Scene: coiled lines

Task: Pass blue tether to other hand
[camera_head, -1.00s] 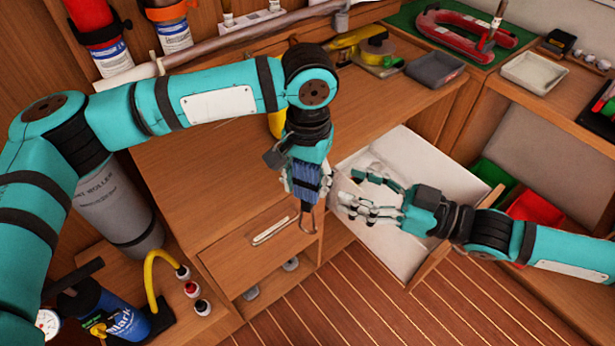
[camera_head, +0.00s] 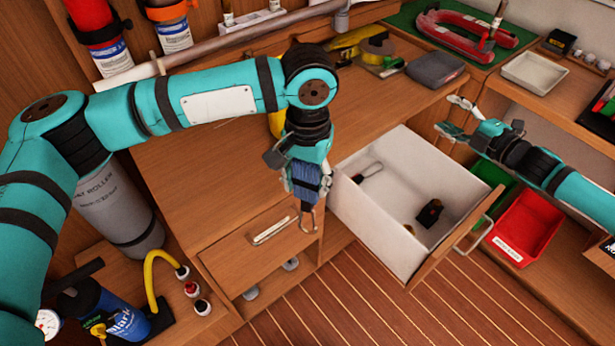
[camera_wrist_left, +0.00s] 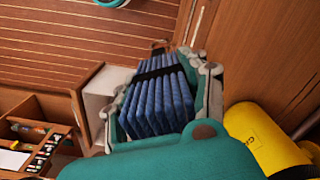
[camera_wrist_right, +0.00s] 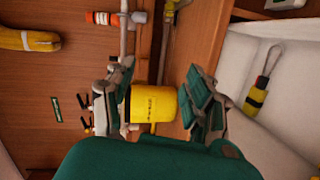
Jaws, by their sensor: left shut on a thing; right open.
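The blue tether (camera_head: 306,180) is a folded bundle with a dark band around it. My left gripper (camera_head: 304,186) is shut on it and holds it above the drawer front, left of the open drawer. A metal clip hangs below the bundle. The tether's folds (camera_wrist_left: 158,102) also show between the fingers in the left wrist view. My right gripper (camera_head: 455,118) is open and empty, beyond the upper right edge of the open drawer and well apart from the tether. Its spread fingers (camera_wrist_right: 160,108) also show in the right wrist view.
The open white drawer (camera_head: 377,213) holds a clip with a dark strap and a small dark object. Right of it stand a red bin (camera_head: 527,226) and a green bin (camera_head: 492,176). A wooden counter (camera_head: 210,160) lies behind my left gripper. A yellow container (camera_wrist_right: 153,104) shows behind the right fingers.

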